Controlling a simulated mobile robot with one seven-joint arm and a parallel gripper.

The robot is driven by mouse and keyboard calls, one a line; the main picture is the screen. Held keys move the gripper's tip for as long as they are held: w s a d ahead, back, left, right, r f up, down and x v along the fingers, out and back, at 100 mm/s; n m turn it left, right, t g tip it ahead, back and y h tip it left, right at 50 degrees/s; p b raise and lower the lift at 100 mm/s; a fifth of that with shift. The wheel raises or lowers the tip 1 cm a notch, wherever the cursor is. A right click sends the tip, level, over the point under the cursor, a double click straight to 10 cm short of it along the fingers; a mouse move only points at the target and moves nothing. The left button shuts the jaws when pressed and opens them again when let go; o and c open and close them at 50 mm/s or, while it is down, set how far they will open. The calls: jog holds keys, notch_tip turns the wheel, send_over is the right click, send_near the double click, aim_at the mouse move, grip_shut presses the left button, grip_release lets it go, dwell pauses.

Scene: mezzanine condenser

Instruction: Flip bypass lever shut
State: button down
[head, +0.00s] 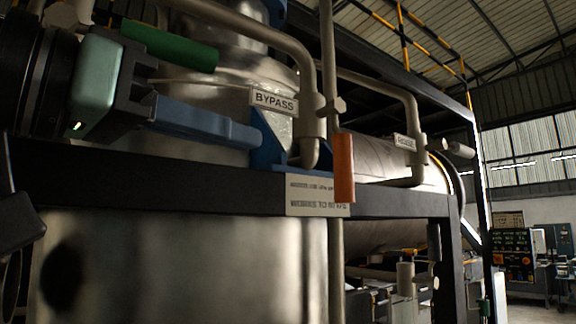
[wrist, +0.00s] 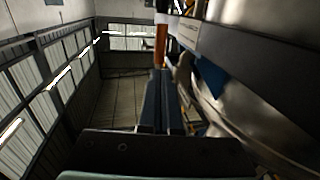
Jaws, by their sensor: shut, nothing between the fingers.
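An orange lever handle (head: 343,167) hangs straight down, in line with the vertical grey pipe, just right of and below the BYPASS label (head: 274,101). It also shows in the wrist view (wrist: 160,45), beyond my fingertips. My gripper (head: 256,138) comes in from the left with its blue fingers shut together and empty. In the head view the fingertips are left of the orange handle, with a clear gap in the picture; the depth between them is hard to judge. In the wrist view my gripper (wrist: 160,75) points toward the handle.
A dark horizontal beam (head: 140,185) with a printed plate (head: 318,195) runs below my fingers. A blue bracket (head: 268,140) stands behind the tips. A green handle (head: 170,46) lies above my gripper. Another labelled valve (head: 420,143) is farther right. Large metal vessels fill the back.

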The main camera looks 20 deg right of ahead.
aim_at(339, 167)
jog(key=shift+s, duration=0.1)
jog(key=p+x, duration=0.7)
jog(key=x, duration=0.7)
jog(key=shift+f, duration=0.15)
